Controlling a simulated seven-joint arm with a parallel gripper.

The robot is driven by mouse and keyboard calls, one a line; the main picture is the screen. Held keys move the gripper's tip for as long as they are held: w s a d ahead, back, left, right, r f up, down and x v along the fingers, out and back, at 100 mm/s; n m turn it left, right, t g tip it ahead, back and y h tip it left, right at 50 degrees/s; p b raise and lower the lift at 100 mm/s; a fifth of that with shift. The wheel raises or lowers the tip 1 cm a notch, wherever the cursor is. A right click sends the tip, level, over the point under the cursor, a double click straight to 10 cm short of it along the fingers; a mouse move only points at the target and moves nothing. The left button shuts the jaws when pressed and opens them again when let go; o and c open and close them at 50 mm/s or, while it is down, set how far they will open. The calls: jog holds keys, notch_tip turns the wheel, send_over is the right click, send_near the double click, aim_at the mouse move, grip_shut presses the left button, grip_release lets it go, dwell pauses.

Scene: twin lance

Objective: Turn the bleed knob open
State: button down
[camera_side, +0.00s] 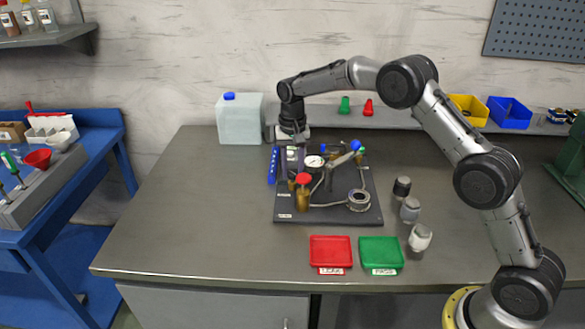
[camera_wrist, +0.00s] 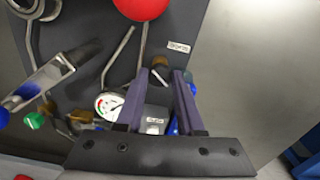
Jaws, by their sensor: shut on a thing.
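My gripper (camera_side: 291,165) points down at the left rear of the dark panel (camera_side: 330,215). In the wrist view its two fingers (camera_wrist: 160,76) stand either side of a small dark knob (camera_wrist: 159,73) with a brass-coloured part, and are shut on it. I take this for the bleed knob; its turn position is not readable. A pale label (camera_wrist: 178,47) lies close by. A round gauge (camera_side: 315,161) is beside the gripper; it also shows left of the fingers in the wrist view (camera_wrist: 108,104).
A red knob (camera_side: 303,178) on a brass body stands close in front of my gripper. A lever with a blue end (camera_side: 355,145) rises to its right. Red (camera_side: 330,251) and green (camera_side: 381,252) trays lie in front. A translucent jug (camera_side: 240,122) stands behind left.

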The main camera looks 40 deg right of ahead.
aim_at(292, 173)
jog(key=n, duration=0.3)
jog(key=shift+r+n, duration=0.1)
jog(key=shift+n, duration=2)
jog(key=c, duration=0.5)
grip_release()
notch_tip(292, 173, up, 14)
jog(key=shift+f, duration=0.15)
